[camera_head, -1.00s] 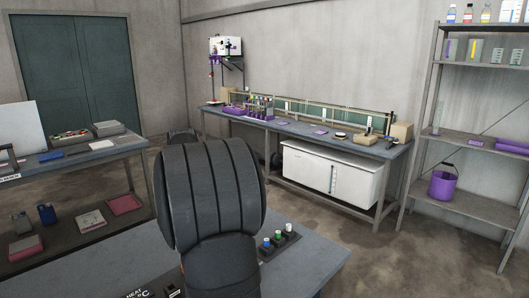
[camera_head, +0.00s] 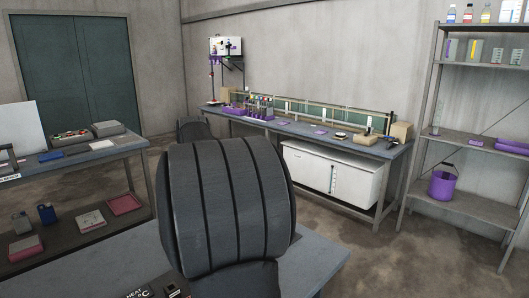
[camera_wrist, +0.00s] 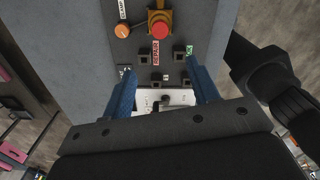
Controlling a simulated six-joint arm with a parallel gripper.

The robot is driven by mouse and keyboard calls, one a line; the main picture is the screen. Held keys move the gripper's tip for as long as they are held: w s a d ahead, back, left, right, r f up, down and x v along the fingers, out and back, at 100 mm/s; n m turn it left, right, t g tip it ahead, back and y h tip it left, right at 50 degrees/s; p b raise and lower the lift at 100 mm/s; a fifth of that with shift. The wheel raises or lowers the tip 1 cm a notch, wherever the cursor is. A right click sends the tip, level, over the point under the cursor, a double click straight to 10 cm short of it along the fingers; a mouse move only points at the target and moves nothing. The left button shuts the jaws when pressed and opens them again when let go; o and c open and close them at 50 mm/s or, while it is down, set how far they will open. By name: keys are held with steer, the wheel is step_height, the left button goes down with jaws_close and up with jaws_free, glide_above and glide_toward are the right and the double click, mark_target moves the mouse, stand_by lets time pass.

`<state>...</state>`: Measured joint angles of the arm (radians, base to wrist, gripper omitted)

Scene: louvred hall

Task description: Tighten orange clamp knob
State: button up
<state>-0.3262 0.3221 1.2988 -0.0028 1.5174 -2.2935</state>
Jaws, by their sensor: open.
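The orange clamp knob (camera_wrist: 123,31) shows at the top of the wrist view, on a dark panel (camera_wrist: 138,47) beside a label that reads CLAMP. A red mushroom button (camera_wrist: 160,29) on a yellow base is just right of it. My gripper (camera_wrist: 164,88) has two blue fingers spread apart with nothing held between them. The knob lies beyond the fingertips, in line with the left finger, and does not touch them. In the head view my dark arm blocks much of the near bench, and neither the knob nor my gripper can be seen there.
Several small black square fittings (camera_wrist: 155,76) and a pale plate (camera_wrist: 165,101) lie around and between the fingers. The near bench (camera_head: 315,262) has a bare right end. A long back bench (camera_head: 345,143), a left table (camera_head: 95,155) and a shelf rack (camera_head: 470,205) stand farther off.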

stand_by(0.4)
steer(key=w+a+f+m+g+y, duration=0.2)
steer(key=w+f+m+y, duration=0.2)
steer(key=w+f+m, duration=0.4)
steer(key=a+f, duration=0.2)
steer(key=f, duration=0.3)
steer(key=s+a+f+n, duration=0.1)
steer(key=a+f, duration=0.1)
steer(key=f, duration=0.3)
steer(key=s+a+f+n, duration=0.1)
steer(key=a+f, duration=0.1)
steer(key=f, duration=0.3)
steer(key=c, duration=1)
